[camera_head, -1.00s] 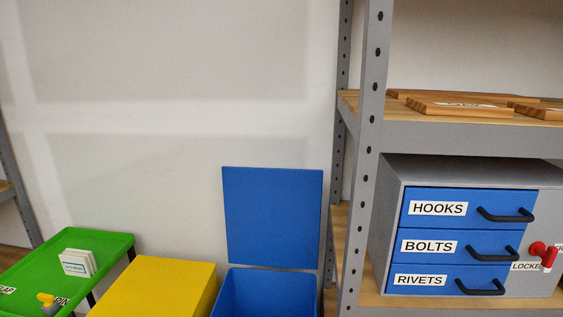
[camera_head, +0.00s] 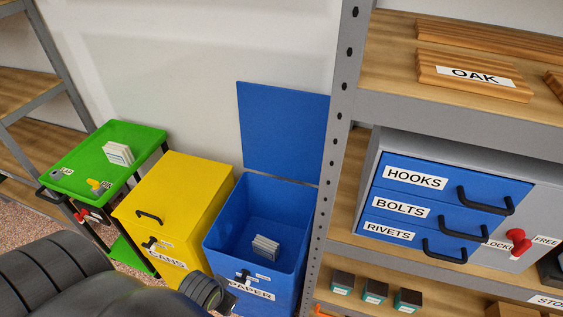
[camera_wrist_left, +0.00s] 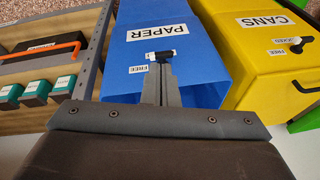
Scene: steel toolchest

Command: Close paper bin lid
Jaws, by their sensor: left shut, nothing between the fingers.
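The blue paper bin (camera_head: 222,240) stands between the yellow bin and the shelf. Its blue lid (camera_head: 284,130) is open, standing upright against the wall behind it. A stack of white cards or paper (camera_head: 265,247) lies inside. On the bin's front are a black latch (camera_head: 243,277) with a "FREE" label and a "PAPER" label. My left gripper (camera_head: 222,300) is in front of the bin, low. In the left wrist view its fingers (camera_wrist_left: 160,72) are shut and empty, right at the black latch (camera_wrist_left: 158,56); I cannot tell whether they touch it. My right gripper is not in view.
The yellow cans bin (camera_head: 185,190), its lid shut, stands left of the blue bin. A green cart (camera_head: 75,155) is further left. The grey shelf post (camera_head: 335,120) rises close on the blue bin's right. The drawer cabinet (camera_head: 500,170) sits on the shelf.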

